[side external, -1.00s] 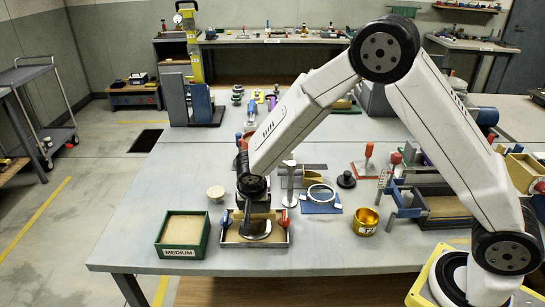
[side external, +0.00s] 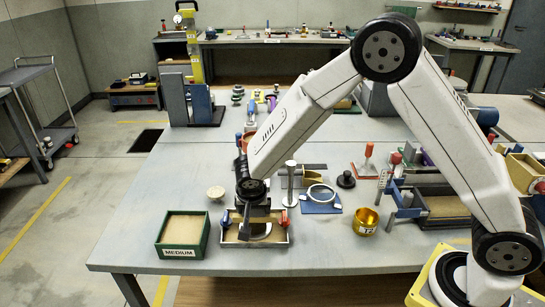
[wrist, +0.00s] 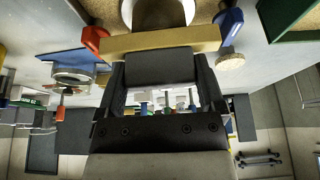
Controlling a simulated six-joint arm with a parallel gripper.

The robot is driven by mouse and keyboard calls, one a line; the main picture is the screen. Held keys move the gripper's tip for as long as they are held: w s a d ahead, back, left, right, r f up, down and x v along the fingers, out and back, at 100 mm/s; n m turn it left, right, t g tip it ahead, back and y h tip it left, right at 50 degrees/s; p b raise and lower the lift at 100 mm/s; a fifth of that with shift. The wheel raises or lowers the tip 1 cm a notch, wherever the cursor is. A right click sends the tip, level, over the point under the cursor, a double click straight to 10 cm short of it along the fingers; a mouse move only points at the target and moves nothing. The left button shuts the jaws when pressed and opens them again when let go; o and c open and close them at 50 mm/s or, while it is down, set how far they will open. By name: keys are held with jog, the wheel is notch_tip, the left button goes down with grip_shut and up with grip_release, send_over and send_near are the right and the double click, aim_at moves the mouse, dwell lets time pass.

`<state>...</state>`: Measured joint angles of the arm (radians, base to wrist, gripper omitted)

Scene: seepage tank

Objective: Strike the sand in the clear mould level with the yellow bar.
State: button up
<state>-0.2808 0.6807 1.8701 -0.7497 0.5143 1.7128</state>
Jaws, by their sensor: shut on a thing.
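My gripper (wrist: 160,78) is shut on the yellow bar (wrist: 160,43), which lies crosswise in the jaws in the wrist view. In the side view my gripper (side external: 252,212) hangs over a shallow grey box (side external: 282,240) with a red clamp (side external: 284,219) at its right and a blue clamp (side external: 225,219) at its left. Tan sand (wrist: 110,10) shows beyond the bar in the wrist view, around a dark round shape with a pale rim (wrist: 127,12), which may be the clear mould. My gripper hides much of the box. Whether the bar touches the sand, I cannot tell.
A green box labelled MEDIUM (side external: 183,252) stands left of the grey box. A pale round disc (side external: 215,192) lies behind it. A blue plate with a white ring (side external: 320,198) and a gold cup (side external: 366,221) stand to the right.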

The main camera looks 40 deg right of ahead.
jog(key=shift+s+a, duration=0.2)
jog(key=shift+s+a, duration=0.25)
jog(key=shift+s+a+f, duration=0.1)
jog(key=shift+s+a, duration=0.05)
jog(key=shift+s, duration=0.1)
dwell(0.6)
jog(key=shift+r, duration=0.2)
jog(key=shift+r, duration=2.15)
